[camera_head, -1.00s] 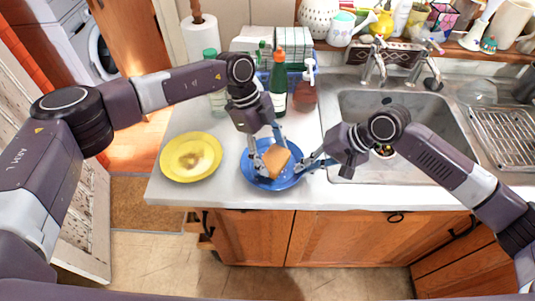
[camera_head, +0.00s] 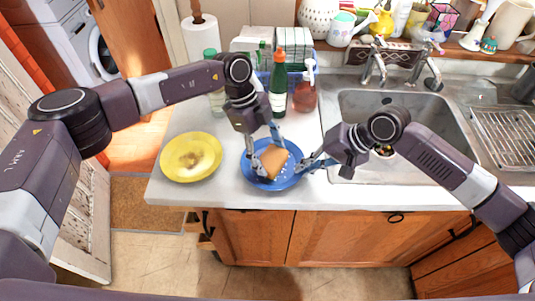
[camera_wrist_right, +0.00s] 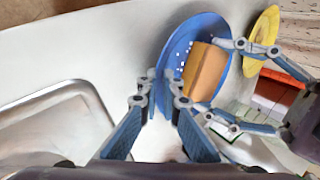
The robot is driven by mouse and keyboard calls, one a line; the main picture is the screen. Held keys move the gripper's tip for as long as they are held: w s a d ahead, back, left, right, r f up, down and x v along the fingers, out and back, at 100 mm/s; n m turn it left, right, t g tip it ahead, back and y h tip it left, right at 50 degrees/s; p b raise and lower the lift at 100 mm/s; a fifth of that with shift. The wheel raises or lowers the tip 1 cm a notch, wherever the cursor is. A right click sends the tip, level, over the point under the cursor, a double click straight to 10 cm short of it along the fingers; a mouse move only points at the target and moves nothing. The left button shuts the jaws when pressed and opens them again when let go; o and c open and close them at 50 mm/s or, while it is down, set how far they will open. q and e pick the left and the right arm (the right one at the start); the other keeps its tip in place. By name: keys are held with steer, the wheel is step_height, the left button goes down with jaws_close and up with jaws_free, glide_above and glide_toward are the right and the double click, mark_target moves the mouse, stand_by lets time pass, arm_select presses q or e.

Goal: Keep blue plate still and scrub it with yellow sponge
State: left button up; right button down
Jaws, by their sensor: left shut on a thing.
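The blue plate (camera_head: 291,179) lies on the white counter near its front edge, left of the sink. White specks show on its face in the right wrist view (camera_wrist_right: 178,55). The yellow sponge (camera_head: 275,158), orange-tan in this light, is tilted over the plate; it also shows in the right wrist view (camera_wrist_right: 205,72). My left gripper (camera_head: 264,161) is shut on the sponge from above. My right gripper (camera_head: 303,164) is at the plate's right rim, with its fingertips (camera_wrist_right: 157,84) close together around the rim. The exact contact is partly hidden.
A yellow plate (camera_head: 191,157) with a brown stain lies to the left on the counter. Behind are a green bottle (camera_head: 278,88) and a reddish soap bottle (camera_head: 305,92). The steel sink (camera_head: 400,110) is to the right.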

arm_select(q)
steer(key=shift+w+d, duration=0.1)
steer(key=shift+w, duration=0.35)
steer(key=shift+s+r, duration=0.15)
steer(key=shift+s, duration=0.9)
steer(key=shift+w, duration=1.1)
